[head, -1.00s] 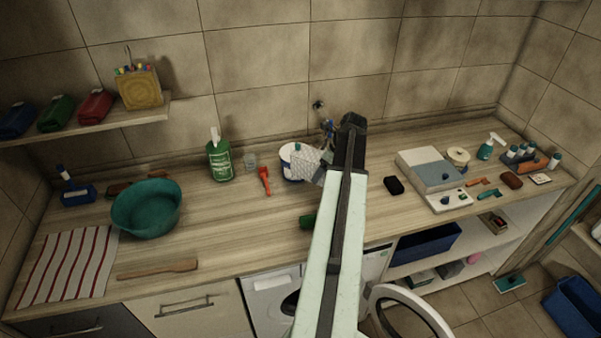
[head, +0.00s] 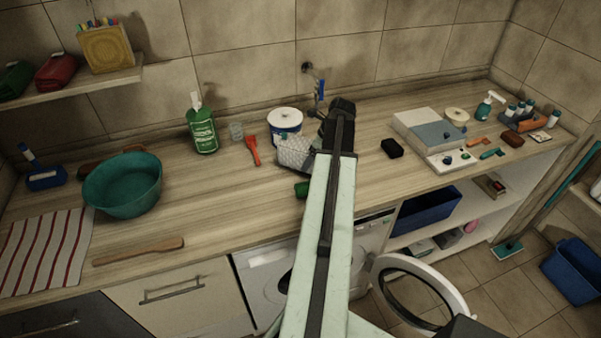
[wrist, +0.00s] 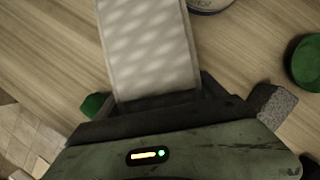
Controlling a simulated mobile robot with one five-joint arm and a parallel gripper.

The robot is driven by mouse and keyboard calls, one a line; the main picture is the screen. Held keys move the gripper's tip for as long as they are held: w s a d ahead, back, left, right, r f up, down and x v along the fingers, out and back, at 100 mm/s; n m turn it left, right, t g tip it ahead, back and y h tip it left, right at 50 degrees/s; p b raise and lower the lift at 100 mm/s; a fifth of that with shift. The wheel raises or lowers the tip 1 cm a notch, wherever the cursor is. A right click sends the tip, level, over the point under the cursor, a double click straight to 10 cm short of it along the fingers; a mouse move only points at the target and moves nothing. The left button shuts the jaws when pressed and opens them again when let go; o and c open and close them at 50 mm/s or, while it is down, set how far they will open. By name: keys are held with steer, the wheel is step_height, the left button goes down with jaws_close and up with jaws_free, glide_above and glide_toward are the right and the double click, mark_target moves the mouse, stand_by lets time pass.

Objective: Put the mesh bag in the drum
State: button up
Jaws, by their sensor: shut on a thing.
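The mesh bag (head: 296,152) is a pale grey, patterned flat pouch. My gripper (head: 316,146) is shut on it above the worktop, in front of the white tub. In the wrist view, the bag (wrist: 150,45) sticks out from between the jaws of my gripper (wrist: 157,100). The washing machine (head: 262,262) stands under the worktop, with its round door (head: 455,296) swung open to the right. My arm hides most of its front. Only a dark sliver of the drum opening (head: 285,284) shows left of my arm.
On the worktop (head: 220,205) stand a white tub (head: 285,120), a green bottle (head: 202,130) and a teal basin (head: 122,190). A green object (head: 301,189) lies beside my arm. A black block (head: 392,148) lies to the right. The open door juts into the floor space.

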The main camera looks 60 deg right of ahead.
steer(key=shift+f, duration=0.35)
steer(key=shift+w, duration=0.15)
steer(key=w, duration=0.3)
steer(key=shift+w+a, duration=0.2)
steer(key=shift+a, duration=0.05)
steer(key=shift+w+f+b, duration=0.1)
steer(key=shift+f+b, duration=0.3)
steer(key=shift+f, duration=0.2)
steer(key=shift+f, duration=0.2)
steer(key=o, duration=1.6)
steer(key=shift+r, duration=0.1)
steer(key=shift+o, duration=0.2)
